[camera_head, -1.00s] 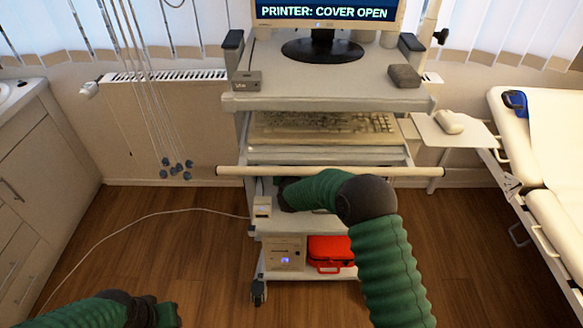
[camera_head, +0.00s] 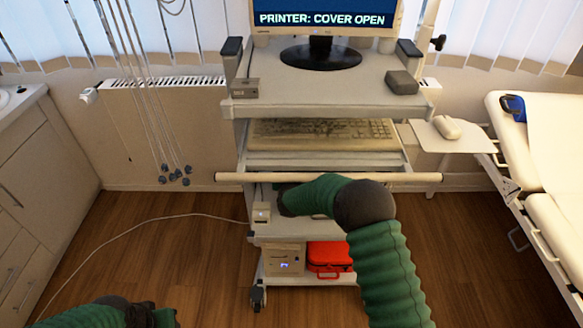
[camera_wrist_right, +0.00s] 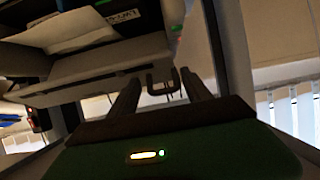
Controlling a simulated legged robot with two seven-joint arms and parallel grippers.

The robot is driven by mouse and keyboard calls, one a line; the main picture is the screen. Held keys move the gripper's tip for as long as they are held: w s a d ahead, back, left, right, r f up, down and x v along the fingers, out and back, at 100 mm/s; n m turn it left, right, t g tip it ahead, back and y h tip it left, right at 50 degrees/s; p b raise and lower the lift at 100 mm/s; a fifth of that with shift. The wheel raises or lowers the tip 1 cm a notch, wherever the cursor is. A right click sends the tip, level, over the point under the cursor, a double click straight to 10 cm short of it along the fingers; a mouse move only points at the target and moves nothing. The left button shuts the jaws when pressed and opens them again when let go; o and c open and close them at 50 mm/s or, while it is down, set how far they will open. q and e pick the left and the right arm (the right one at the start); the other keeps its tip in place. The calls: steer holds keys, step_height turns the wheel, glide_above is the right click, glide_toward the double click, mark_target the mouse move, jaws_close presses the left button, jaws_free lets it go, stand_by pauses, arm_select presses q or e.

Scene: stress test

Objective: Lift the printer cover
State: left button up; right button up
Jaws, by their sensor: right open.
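The monitor (camera_head: 325,18) reads "PRINTER: COVER OPEN". In the right wrist view, a pale device that looks like the printer (camera_wrist_right: 90,75) fills the upper left, with a white sheet (camera_wrist_right: 70,28) and a dark label above. I cannot tell its cover's edges or angle. My right gripper (camera_wrist_right: 160,77) is open, its two dark fingers pointing toward the device. A small dark U-shaped loop (camera_wrist_right: 163,82) shows between the fingers; contact is unclear. In the head view my right arm reaches below the cart's bar, and its fingers are hidden. My left arm is at the bottom left, its fingers out of view.
The cart's pale front bar (camera_head: 400,177) crosses just above my right forearm. A keyboard (camera_head: 325,133) sits above it. A red case (camera_head: 331,257) and a pale box (camera_head: 283,261) are on the bottom shelf. Cables hang at left; a bed (camera_head: 540,170) stands right.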

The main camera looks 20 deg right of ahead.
steer(key=v, duration=0.7)
